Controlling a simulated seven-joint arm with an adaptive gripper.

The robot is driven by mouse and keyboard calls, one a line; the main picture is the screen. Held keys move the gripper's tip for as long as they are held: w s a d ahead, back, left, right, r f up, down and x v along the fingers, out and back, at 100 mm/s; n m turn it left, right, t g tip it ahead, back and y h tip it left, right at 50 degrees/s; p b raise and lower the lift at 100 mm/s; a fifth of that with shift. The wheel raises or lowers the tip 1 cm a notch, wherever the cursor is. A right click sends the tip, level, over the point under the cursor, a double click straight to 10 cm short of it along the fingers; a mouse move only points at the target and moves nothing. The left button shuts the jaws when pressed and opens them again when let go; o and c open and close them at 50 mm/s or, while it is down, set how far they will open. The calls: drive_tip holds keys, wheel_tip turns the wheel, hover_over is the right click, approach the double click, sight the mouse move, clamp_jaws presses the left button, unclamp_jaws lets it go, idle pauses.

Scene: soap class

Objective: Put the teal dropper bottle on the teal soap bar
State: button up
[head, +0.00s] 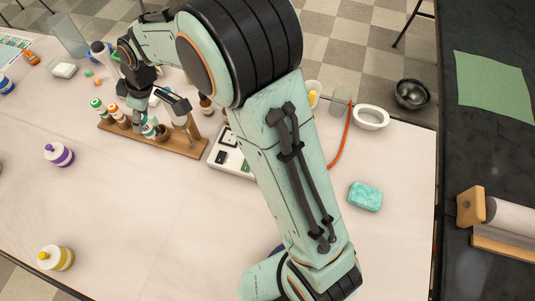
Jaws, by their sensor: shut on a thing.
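The teal soap bar (365,196) lies on the white table to the right of my arm, with nothing on it. My gripper (152,118) is at the upper left, over a wooden bottle rack (185,146). It is shut on the teal dropper bottle (149,128), which shows only in part between the fingers, at the rack. I cannot tell whether the bottle is clear of the rack. Bottles with green (97,103) and orange (113,108) caps stand in the rack to the left of my gripper.
A white box (226,153) is partly hidden behind my arm. A white ring-shaped dish (371,117) stands at the back right. The table around the soap is clear.

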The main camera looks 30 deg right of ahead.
drive_tip(key=s+d+f, duration=0.1)
drive_tip(key=s+d, duration=0.6)
drive_tip(key=d, duration=0.5)
drive_tip(key=s+d+f, duration=0.1)
drive_tip(key=s+d, duration=0.7)
drive_tip(key=d, duration=0.4)
drive_tip(key=s+d+f, duration=0.1)
drive_tip(key=s+d, duration=0.6)
drive_tip(key=d, duration=0.5)
drive_tip(key=s+d+f+m+t+h, duration=0.1)
drive_tip(key=s+d+m, duration=0.4)
drive_tip(key=s, duration=0.5)
drive_tip(key=f, duration=0.6)
drive_tip(key=shift+d+f, duration=0.2)
drive_tip(key=shift+f, duration=0.15)
drive_tip(key=shift+f, duration=0.15)
drive_tip(key=o, duration=1)
drive_tip(key=shift+c, duration=0.2)
